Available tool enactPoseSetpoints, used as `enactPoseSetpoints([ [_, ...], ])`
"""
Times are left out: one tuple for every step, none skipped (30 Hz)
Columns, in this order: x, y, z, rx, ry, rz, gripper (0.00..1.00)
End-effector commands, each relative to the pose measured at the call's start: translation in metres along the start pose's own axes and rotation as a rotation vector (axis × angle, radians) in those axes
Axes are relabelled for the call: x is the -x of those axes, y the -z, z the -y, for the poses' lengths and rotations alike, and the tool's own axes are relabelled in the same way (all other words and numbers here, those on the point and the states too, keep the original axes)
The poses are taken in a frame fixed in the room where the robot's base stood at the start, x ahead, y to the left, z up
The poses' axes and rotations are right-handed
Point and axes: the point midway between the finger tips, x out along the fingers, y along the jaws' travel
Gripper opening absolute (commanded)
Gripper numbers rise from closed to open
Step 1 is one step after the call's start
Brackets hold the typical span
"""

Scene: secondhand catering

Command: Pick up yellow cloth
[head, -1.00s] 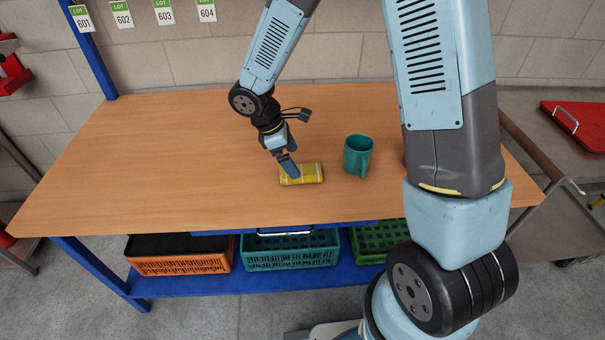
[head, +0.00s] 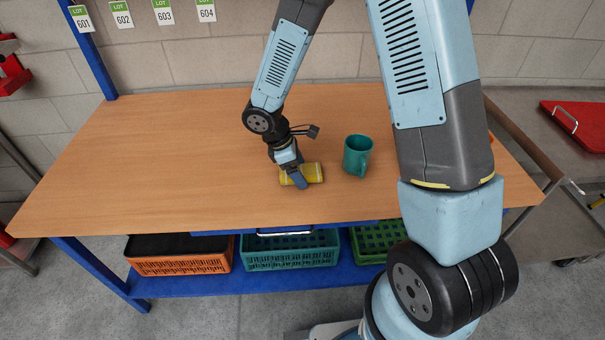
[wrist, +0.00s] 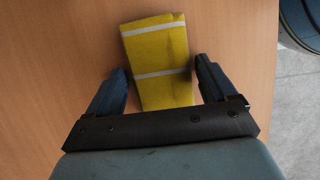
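The yellow cloth (head: 315,172) lies folded on the wooden table, with pale stripes across it. In the wrist view the cloth (wrist: 157,58) sits between the two fingers of my gripper (wrist: 163,85). The fingers are open, one on each side of the cloth, with a small gap on each side. In the head view my gripper (head: 293,180) is low at the left part of the cloth and hides some of it. I cannot tell exactly how far the fingertips are above the table.
A teal mug (head: 357,155) stands on the table (head: 170,160) just right of the cloth. Something orange is mostly hidden behind my arm. Orange (head: 180,264) and teal (head: 290,257) crates are on the shelf below. The table's left side is clear.

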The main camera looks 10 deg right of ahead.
Motion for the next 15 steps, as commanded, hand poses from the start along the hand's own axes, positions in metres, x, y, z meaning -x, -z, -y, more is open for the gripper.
enactPoseSetpoints([
  [-0.0004, 0.0, 0.0002, 0.0, 0.001, 0.0, 0.75],
  [-0.0004, 0.0, 0.0002, 0.0, 0.001, 0.0, 0.72],
  [-0.0004, 0.0, 0.0002, 0.0, 0.001, 0.0, 0.68],
  [-0.0004, 0.0, 0.0002, 0.0, 0.001, 0.0, 0.65],
  [-0.0004, 0.0, 0.0002, 0.0, 0.001, 0.0, 0.62],
  [-0.0004, 0.0, 0.0003, 0.0, 0.001, 0.0, 0.59],
  [-0.0004, 0.0, 0.0003, 0.0, 0.001, 0.0, 0.56],
  [-0.0004, 0.0, 0.0003, 0.0, 0.001, 0.0, 0.53],
  [-0.0004, 0.0, 0.0003, 0.0, 0.001, 0.0, 0.49],
  [-0.0004, 0.0, 0.0003, 0.0, 0.001, 0.0, 0.46],
  [-0.0003, 0.0, 0.0003, 0.001, 0.001, 0.0, 0.43],
  [-0.0004, 0.0001, 0.0004, 0.001, 0.001, 0.0, 0.41],
  [-0.0003, 0.0001, 0.0004, 0.001, 0.001, 0.0, 0.41],
  [-0.0003, 0.0001, 0.0004, 0.001, 0.001, 0.0, 0.41],
  [-0.0003, 0.0001, 0.0004, 0.001, 0.001, 0.0, 0.41],
])
